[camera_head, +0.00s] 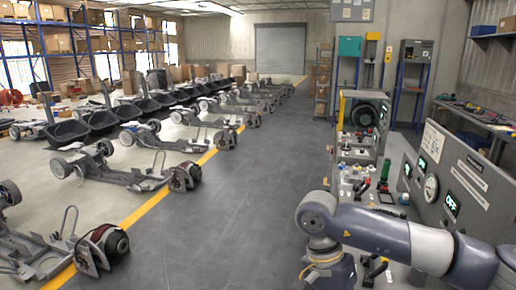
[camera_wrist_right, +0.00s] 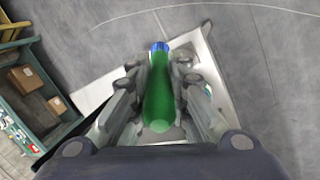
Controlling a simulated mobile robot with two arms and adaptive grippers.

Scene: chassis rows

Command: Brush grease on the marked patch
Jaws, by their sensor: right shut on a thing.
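In the right wrist view my right gripper (camera_wrist_right: 158,67) is shut on a green rounded thing (camera_wrist_right: 159,100) with a blue end (camera_wrist_right: 159,46). The green thing lies lengthwise between the fingers, its blue end pointing away from the wrist. I cannot tell whether it is the grease brush. In the head view my right arm bends down at the lower right, and its gripper is not visible there. My left gripper is in neither view. I cannot make out a marked patch or any grease.
A pale panel (camera_wrist_right: 211,65) lies beyond the fingers. A green-framed shelf with boxes (camera_wrist_right: 26,78) is at left. In the head view, a bench with small items (camera_head: 358,180) and grey control panels (camera_head: 468,185) stand at right. Chassis rows (camera_head: 110,165) line the left; the grey aisle (camera_head: 250,190) is clear.

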